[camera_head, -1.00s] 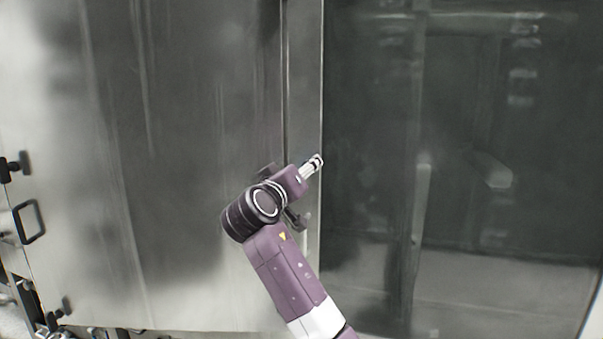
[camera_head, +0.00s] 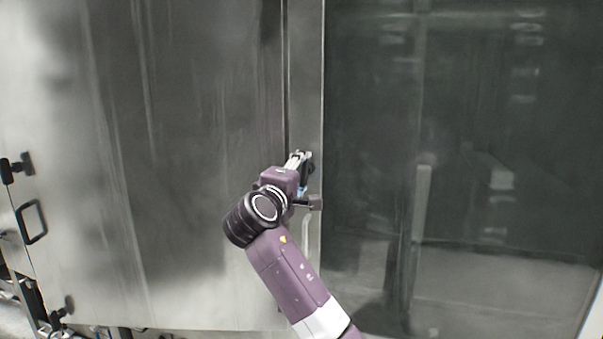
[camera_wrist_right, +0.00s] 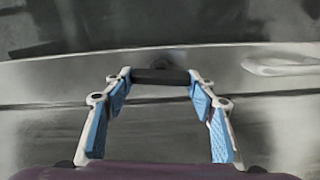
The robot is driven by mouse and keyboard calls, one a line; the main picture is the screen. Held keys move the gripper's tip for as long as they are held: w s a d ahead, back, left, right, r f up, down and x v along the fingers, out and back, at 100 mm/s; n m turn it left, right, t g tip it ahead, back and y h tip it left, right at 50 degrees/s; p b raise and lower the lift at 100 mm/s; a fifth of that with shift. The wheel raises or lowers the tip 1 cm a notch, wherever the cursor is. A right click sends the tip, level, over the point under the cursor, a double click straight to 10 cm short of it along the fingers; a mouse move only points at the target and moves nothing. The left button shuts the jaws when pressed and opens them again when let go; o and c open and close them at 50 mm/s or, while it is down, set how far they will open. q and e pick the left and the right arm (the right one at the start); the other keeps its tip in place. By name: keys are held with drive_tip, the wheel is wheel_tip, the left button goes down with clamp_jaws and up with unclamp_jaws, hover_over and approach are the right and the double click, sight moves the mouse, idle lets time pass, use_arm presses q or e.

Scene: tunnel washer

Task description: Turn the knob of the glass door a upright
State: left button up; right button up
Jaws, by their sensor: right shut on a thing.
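The black knob (camera_wrist_right: 160,76) is a short dark bar on the metal frame beside the glass door (camera_head: 470,150). In the right wrist view it lies crosswise between the fingertips. My right gripper (camera_wrist_right: 161,80) is shut on it, with one blue-padded finger at each end. In the head view my right gripper (camera_head: 302,160) is at the frame strip, left of the dark glass. My wrist and fingers hide most of the knob there, so I cannot tell its exact angle from that view. My left gripper is not in view.
A pale handle (camera_wrist_right: 283,65) is on the frame near the knob. A large metal panel (camera_head: 190,150) fills the left of the head view. It has a black handle (camera_head: 31,222) and black knobs (camera_head: 16,168) at its left edge.

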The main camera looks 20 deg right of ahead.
drive_tip(key=shift+n, duration=0.6)
drive_tip(key=o, duration=1.2)
drive_tip(key=shift+c, duration=0.2)
drive_tip(key=v, duration=1.2)
drive_tip(key=shift+w, duration=0.1)
